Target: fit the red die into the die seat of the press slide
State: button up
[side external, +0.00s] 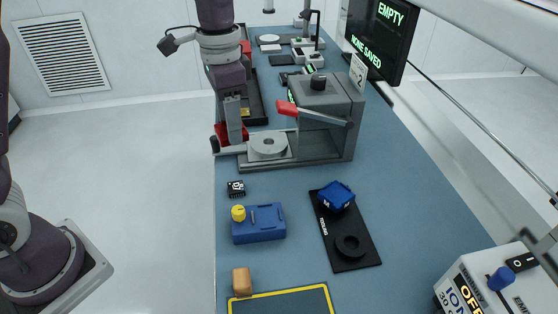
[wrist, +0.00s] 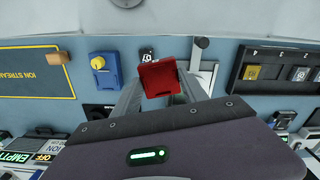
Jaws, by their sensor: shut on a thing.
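The red die (wrist: 160,78) is held between the fingers of my gripper (wrist: 160,93) in the wrist view, where it looks slightly rotated. In the side view my gripper (side external: 236,130) points down at the left end of the press, with the red die (side external: 221,134) partly hidden behind a finger. The press slide (side external: 268,147) sticks out from the grey press (side external: 325,115) and carries a pale round seat. The die appears beside the seat, toward the slide's handle end; its exact height is unclear. The press has a red lever (side external: 300,110).
A black tray (side external: 256,100) stands behind my gripper; the wrist view shows dies in it. In front are a small black chip (side external: 236,188), a blue box with a yellow knob (side external: 258,225), and a black plate (side external: 345,240) bearing a blue block (side external: 336,196). A tan block (side external: 242,281) lies nearer.

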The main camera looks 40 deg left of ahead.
jog(key=w+a+r+n, duration=0.1)
jog(key=w+a+n, duration=0.2)
jog(key=w+a, duration=0.25)
jog(key=w+d+f, duration=0.2)
jog(key=w+d, duration=0.3)
jog(key=w, duration=0.1)
jog(key=shift+w+d, duration=0.2)
jog(key=shift+w, duration=0.05)
jog(key=shift+f, duration=2.9)
jog(key=shift+f, duration=1.2)
jog(key=o, duration=1.6)
